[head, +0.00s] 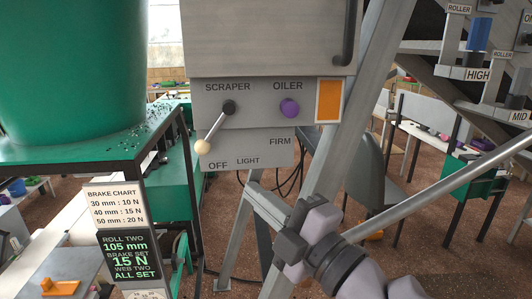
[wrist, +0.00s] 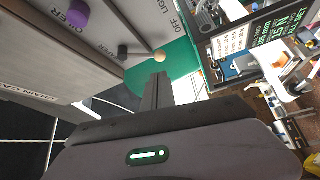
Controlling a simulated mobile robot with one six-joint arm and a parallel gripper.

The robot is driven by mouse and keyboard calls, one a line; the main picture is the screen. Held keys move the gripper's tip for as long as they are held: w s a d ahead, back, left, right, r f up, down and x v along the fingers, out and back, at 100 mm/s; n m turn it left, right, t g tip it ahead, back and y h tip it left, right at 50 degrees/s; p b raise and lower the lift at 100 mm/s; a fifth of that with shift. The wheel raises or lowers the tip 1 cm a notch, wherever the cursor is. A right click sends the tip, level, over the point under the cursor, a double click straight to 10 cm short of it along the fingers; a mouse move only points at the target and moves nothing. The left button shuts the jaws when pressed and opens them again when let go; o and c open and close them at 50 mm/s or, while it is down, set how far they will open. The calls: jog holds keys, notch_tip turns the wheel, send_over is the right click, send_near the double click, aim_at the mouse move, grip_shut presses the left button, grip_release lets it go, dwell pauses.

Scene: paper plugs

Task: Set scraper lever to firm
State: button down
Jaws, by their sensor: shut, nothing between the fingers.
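The scraper lever (head: 215,127) is on the grey panel under the word SCRAPER. Its dark pivot is at the top and its rod slants down-left to a cream ball knob (head: 203,147), above and left of the OFF label (head: 218,165). LIGHT (head: 248,161) is further right and FIRM (head: 280,141) is at the right end of the scale. In the wrist view the knob (wrist: 158,56) shows just beyond the tips of my gripper (wrist: 157,78). My gripper is shut and empty, with a visible gap to the knob. The depth of that gap is hard to tell.
A purple oiler knob (head: 289,107) sits right of the lever, beside an orange plate (head: 328,101). A green tub (head: 70,70) stands at left. A diagonal grey strut (head: 350,110) runs right of the panel. A brake chart (head: 115,204) hangs lower left.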

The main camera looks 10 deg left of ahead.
aim_at(203, 153)
jog(key=p+x, duration=0.1)
jog(key=x, duration=1.2)
jog(key=shift+w+a, duration=0.1)
jog(key=shift+w, duration=0.05)
jog(key=b, duration=0.3)
jog(key=shift+a+f+m+t, duration=0.25)
jog(key=shift+f+m+t, duration=0.05)
jog(key=shift+m, duration=0.1)
jog(key=b, duration=0.2)
jog(key=shift+a+m+b, duration=0.25)
jog(key=shift+m+b, duration=0.05)
jog(key=b, duration=0.1)
jog(key=a+m+t+b, duration=0.1)
jog(key=b, duration=0.1)
jog(key=shift+s+r, duration=0.25)
jog(key=shift+r, duration=0.1)
jog(key=shift+r+m, duration=0.5)
jog(key=shift+r, duration=0.05)
